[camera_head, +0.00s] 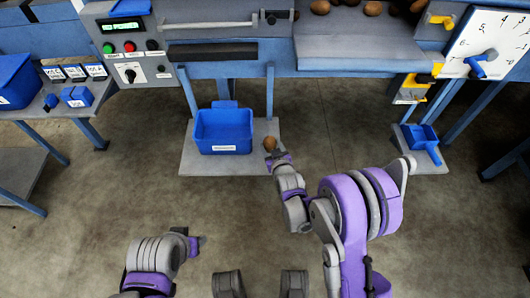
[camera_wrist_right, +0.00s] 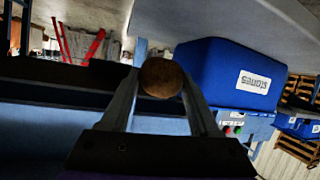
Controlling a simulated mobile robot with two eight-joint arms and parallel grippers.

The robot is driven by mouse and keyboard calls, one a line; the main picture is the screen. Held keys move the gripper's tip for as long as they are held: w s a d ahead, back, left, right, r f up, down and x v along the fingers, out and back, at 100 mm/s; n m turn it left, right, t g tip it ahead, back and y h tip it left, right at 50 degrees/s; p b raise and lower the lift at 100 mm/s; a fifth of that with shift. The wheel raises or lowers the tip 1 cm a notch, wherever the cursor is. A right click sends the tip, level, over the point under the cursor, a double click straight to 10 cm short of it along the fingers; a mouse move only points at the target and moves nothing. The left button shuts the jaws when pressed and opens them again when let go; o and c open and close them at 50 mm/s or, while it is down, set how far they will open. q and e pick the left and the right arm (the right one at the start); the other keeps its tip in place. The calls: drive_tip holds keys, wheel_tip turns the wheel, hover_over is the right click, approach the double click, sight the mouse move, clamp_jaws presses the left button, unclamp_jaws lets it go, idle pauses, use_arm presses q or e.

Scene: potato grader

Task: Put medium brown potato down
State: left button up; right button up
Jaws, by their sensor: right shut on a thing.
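A brown potato (camera_head: 270,143) is at the tip of my right gripper (camera_head: 277,156), just right of a blue bin in the head view. In the right wrist view the potato (camera_wrist_right: 161,77) sits between the two fingers of my right gripper (camera_wrist_right: 160,90), which are shut on it. Whether the potato touches anything below is hard to tell. My left gripper (camera_head: 197,243) is low at the left in the head view, over the floor, apart from everything; its fingers are too small to read.
The blue bin (camera_head: 223,130), labelled "STONES" in the wrist view (camera_wrist_right: 225,75), stands on a low grey platform (camera_head: 200,166). Above is the grader table (camera_head: 350,45) with several potatoes. A control panel (camera_head: 128,48) is at upper left. A blue scoop (camera_head: 421,138) lies at right. Open floor lies in front.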

drive_tip(key=shift+f+b, duration=0.55)
drive_tip(key=shift+f, duration=1.75)
drive_tip(key=shift+f, duration=0.15)
drive_tip(key=o, duration=1.4)
drive_tip(key=shift+o, duration=0.2)
drive_tip(key=shift+s+r, duration=0.3)
drive_tip(key=shift+r, duration=0.05)
drive_tip(key=p+v, duration=0.1)
drive_tip(key=v, duration=1)
drive_tip(key=shift+s, duration=0.2)
